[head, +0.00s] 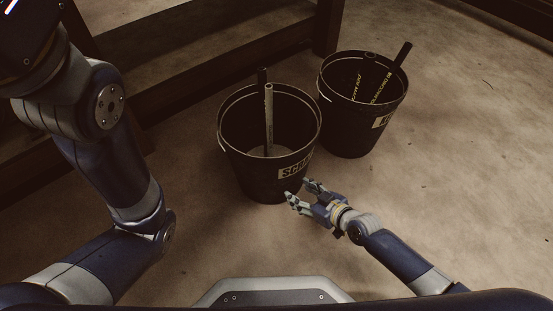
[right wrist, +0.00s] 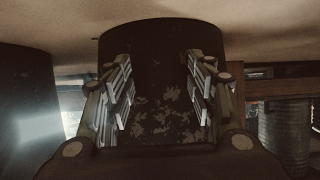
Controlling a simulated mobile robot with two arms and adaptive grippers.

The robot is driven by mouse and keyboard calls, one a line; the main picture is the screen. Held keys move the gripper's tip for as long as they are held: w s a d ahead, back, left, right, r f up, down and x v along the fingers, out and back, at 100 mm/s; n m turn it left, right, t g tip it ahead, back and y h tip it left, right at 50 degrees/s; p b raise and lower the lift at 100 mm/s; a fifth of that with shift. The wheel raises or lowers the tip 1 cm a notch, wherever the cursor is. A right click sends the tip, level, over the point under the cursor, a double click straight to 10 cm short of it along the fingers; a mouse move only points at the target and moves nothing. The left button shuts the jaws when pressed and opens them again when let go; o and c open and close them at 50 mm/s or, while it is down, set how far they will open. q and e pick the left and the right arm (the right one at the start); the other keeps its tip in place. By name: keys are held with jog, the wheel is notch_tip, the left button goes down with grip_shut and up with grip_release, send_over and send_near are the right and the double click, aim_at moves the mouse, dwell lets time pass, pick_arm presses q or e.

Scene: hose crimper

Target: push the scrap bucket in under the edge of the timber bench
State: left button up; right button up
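The scrap bucket (head: 252,172) is black, with a pale label reading "SCR…" on its front right wall. It stands upright on the floor, with two tubes leaning inside it. The timber bench (head: 215,62) is dark, at the upper left behind the bucket; the bucket stands in front of it, apart from its post. My right gripper (head: 299,190) is open and empty, low at the bucket's front right side. In the right wrist view the bucket wall (right wrist: 158,85) fills the space beyond the open fingers (right wrist: 160,95); I cannot tell whether they touch. My left gripper is out of view.
A second black bucket (head: 347,128) with hoses in it stands close behind and right of the first. The bench's post (head: 328,25) rises behind the two buckets. My left arm spans the left side. The floor (head: 470,150) at the right is clear.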

aim_at(294, 185)
jog(key=shift+w+a+b, duration=0.15)
jog(key=shift+w+a, duration=0.55)
jog(key=shift+w, duration=0.2)
jog(key=shift+w+a+b, duration=0.15)
jog(key=shift+w+a, duration=0.55)
jog(key=shift+w, duration=0.15)
jog(key=shift+w+a+b, duration=0.45)
jog(key=shift+w+a, duration=0.45)
jog(key=shift+w, duration=0.25)
jog(key=shift+w+a+b, duration=0.4)
jog(key=shift+w+a, duration=0.45)
jog(key=shift+w, duration=0.25)
jog(key=shift+w+a+b, duration=0.65)
jog(key=shift+w+a, duration=0.25)
jog(key=shift+w, duration=0.25)
jog(key=shift+w+a+b, duration=0.8)
jog(key=shift+w+a, duration=0.1)
jog(key=shift+w, duration=0.25)
jog(key=shift+w+a+b, duration=0.75)
jog(key=shift+w+a, duration=0.15)
jog(key=shift+w, duration=0.25)
jog(key=shift+s+d+r, duration=0.1)
jog(key=s+d+p, duration=0.2)
jog(key=shift+s+p, duration=0.3)
jog(key=shift+s+d+p, duration=0.55)
jog(key=shift+s+d, duration=0.25)
jog(key=shift+s, duration=0.2)
